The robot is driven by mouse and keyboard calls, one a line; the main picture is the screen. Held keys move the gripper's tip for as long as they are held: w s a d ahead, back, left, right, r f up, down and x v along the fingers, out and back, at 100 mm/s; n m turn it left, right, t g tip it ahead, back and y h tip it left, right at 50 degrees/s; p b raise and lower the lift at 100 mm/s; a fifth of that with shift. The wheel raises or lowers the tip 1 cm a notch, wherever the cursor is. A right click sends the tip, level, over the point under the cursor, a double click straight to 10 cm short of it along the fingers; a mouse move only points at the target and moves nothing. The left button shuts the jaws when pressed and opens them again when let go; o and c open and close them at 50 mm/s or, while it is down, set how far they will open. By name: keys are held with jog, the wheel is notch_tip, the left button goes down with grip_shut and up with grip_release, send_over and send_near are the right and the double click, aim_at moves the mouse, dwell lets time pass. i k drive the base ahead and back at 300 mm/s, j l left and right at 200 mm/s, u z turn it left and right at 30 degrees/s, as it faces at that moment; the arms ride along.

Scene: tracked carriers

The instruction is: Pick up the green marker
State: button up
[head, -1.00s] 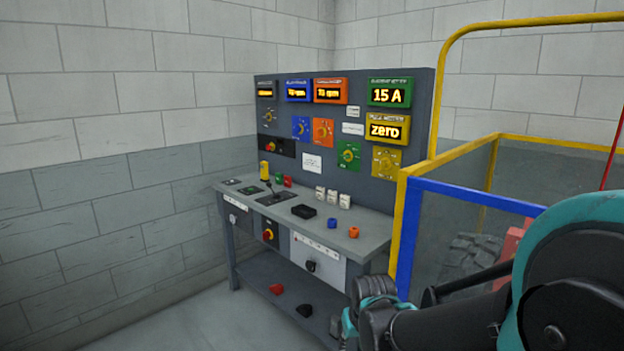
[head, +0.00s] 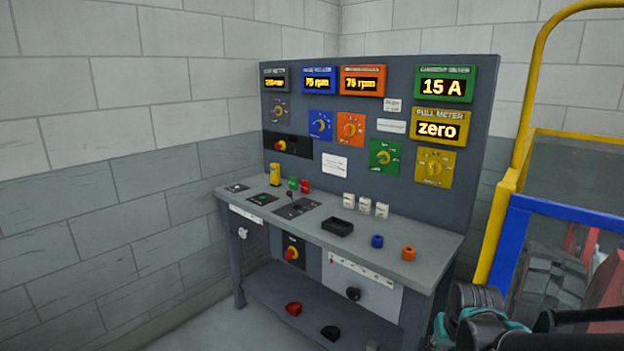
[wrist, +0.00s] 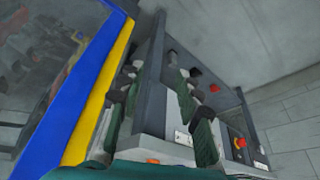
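The green marker (head: 293,183) appears to be the small green piece standing near the back of the bench top in the head view. A red piece (head: 305,186) stands just to its right and a yellow one (head: 275,174) to its left. My gripper (wrist: 158,88) shows in the wrist view with its dark green fingers spread apart and nothing between them. In the head view, part of my arm's end is at the lower right, in front of the bench's right end and well away from the green piece. I cannot make out the green piece in the wrist view.
The grey bench top (head: 330,250) holds a black tray (head: 337,227), several white blocks, a blue piece (head: 377,241) and an orange piece (head: 409,253). An upright panel with displays and knobs (head: 383,155) stands behind. A yellow and blue frame (head: 500,230) stands at the right.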

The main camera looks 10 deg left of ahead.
aim_at(294, 181)
jog(key=i+j, duration=0.15)
jog(key=j, duration=0.25)
jog(key=i+j+z, duration=0.15)
jog(key=j, duration=0.25)
jog(key=i+j, duration=0.15)
jog(key=j, duration=0.3)
jog(key=i+j+z, duration=0.1)
jog(key=j, duration=0.3)
jog(key=i+j, duration=0.15)
jog(key=j, duration=0.3)
jog(key=i+j+z, duration=0.15)
jog(key=j, duration=0.25)
